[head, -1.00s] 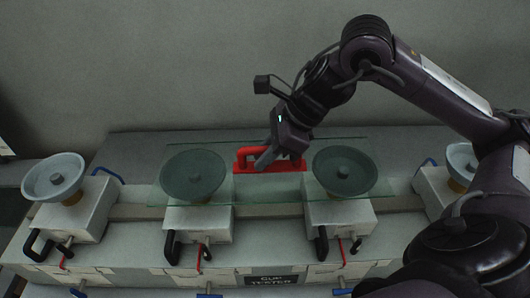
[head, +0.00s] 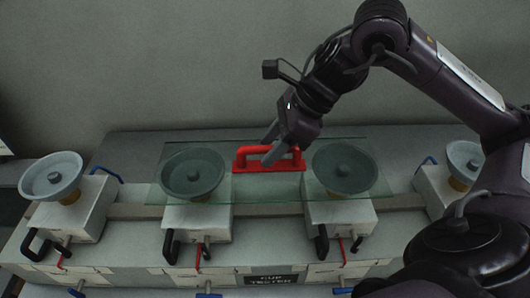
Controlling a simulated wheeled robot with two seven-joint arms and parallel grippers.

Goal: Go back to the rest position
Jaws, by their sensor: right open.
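My right gripper (head: 271,148) is in the head view, pointing down and left with its fingers apart. Its fingertips are at the red handle (head: 242,163), overlapping it in the picture; I cannot tell whether they touch. The red handle sits in the middle of a clear glass pane (head: 270,190). The pane lies level across two middle testers, above their dark round cups (head: 193,175) and (head: 345,170). My left gripper is not in the view.
A grey cup (head: 52,178) on a white block stands at the left, and another cup (head: 464,160) at the right beside my arm. Black and red levers (head: 320,243) stick out along the front.

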